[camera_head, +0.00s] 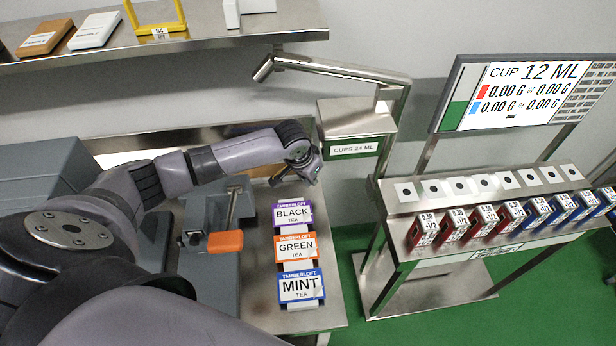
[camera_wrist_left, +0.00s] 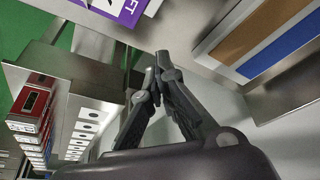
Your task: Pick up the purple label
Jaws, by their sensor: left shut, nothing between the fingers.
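The purple label (camera_head: 293,214), marked BLACK TEA, lies at the far end of a column on the metal table. The green tea label (camera_head: 297,248) with an orange border and the blue mint tea label (camera_head: 301,287) lie nearer. My left gripper (camera_head: 312,178) is shut and empty, above and beyond the purple label, apart from it. In the left wrist view the shut fingers (camera_wrist_left: 156,72) show in the middle, and part of a purple label (camera_wrist_left: 128,10) shows at the top edge. My right gripper is not in view.
A grey clamp device with an orange handle (camera_head: 225,241) stands left of the labels. A metal cup dispenser (camera_head: 354,118) stands beyond them. A rack of red and blue boxes (camera_head: 483,222) stands to the right, below a screen (camera_head: 528,92). Green floor shows between.

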